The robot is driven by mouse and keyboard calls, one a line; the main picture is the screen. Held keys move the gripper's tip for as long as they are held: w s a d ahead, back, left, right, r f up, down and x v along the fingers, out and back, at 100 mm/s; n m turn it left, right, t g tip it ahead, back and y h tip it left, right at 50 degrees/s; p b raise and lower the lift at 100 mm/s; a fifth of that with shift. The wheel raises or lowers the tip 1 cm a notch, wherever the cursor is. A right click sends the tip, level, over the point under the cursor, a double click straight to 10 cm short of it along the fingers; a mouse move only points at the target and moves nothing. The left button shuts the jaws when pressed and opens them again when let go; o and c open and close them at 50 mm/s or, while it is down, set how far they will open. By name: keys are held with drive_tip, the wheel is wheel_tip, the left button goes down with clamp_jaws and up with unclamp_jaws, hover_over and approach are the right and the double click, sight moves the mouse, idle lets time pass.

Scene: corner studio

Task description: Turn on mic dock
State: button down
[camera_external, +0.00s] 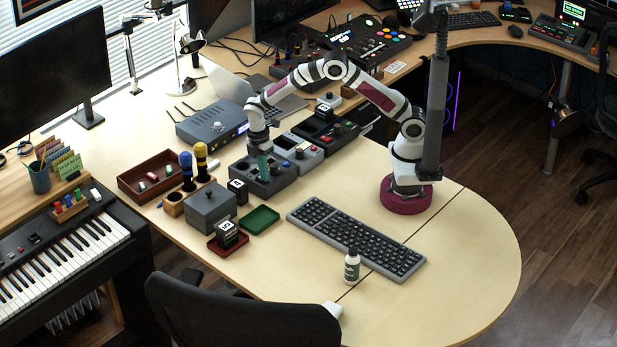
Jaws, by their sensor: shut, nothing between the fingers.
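My gripper (264,169) points down, shut and empty, with its teal fingertips at a dark grey box (277,184) that has controls on its top. I cannot tell whether the tips touch it or which control is below them. No readable label marks any unit as the mic dock. A grey-blue unit with antennas (212,125) and a small lit display stands behind and left of my gripper.
Two more control boxes, one grey (301,153) and one dark (325,132), sit right of my gripper. A grey lidded box (210,208), a red-brown tray (150,177) and a green tray (260,219) lie nearby. A keyboard (355,240) and a small bottle (352,267) are in front.

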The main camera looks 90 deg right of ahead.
drive_tip(key=shift+f, duration=0.1)
drive_tip(key=shift+w+d+r, duration=0.2)
drive_tip(key=shift+w+d, duration=0.35)
drive_tip(key=shift+r, duration=0.1)
wheel_tip(320, 180, up, 14)
drive_tip(key=w+d, duration=0.1)
drive_tip(key=shift+d, duration=0.1)
drive_tip(key=shift+s+a, duration=0.45)
drive_tip(key=shift+a, duration=0.05)
